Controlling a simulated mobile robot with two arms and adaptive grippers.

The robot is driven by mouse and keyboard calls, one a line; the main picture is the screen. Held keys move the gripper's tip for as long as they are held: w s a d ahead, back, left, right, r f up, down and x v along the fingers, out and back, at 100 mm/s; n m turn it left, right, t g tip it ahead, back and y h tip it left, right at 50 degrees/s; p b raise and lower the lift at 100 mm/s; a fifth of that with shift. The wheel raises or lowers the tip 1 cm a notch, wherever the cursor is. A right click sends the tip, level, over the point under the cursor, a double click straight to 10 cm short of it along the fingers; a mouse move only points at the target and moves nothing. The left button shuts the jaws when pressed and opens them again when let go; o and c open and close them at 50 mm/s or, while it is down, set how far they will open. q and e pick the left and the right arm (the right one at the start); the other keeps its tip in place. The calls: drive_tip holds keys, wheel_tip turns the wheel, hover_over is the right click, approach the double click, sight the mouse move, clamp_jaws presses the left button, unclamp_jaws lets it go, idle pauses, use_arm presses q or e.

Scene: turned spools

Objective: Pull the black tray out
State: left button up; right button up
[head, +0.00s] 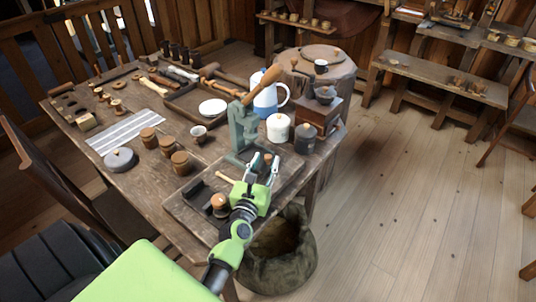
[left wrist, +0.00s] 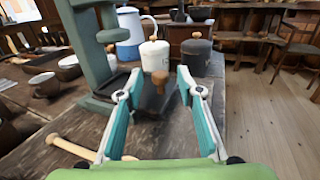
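A low dark tray or board (head: 178,207) lies at the table's near right corner, around the green press (head: 243,130); I cannot tell for sure that it is the black tray. My left gripper (head: 262,162) is over its right part, fingers apart. In the left wrist view the gripper (left wrist: 160,85) is open, with a small wooden knob (left wrist: 184,84) and a dark flat piece (left wrist: 155,101) showing between the fingers. I cannot tell if they touch. A second dark tray (head: 179,104) lies farther back beside a white dish (head: 212,107). My right gripper is not in view.
A white lidded jar (head: 278,128), a dark lidded jar (head: 305,139) and a grinder (head: 318,113) stand behind the gripper. A wooden-headed spool (head: 219,202) and a black block (head: 193,188) lie left of it. A sack (head: 280,262) stands below. The floor at right is clear.

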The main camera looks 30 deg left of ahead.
sight(267, 158)
use_arm(q)
drive_tip(key=shift+x, duration=1.65)
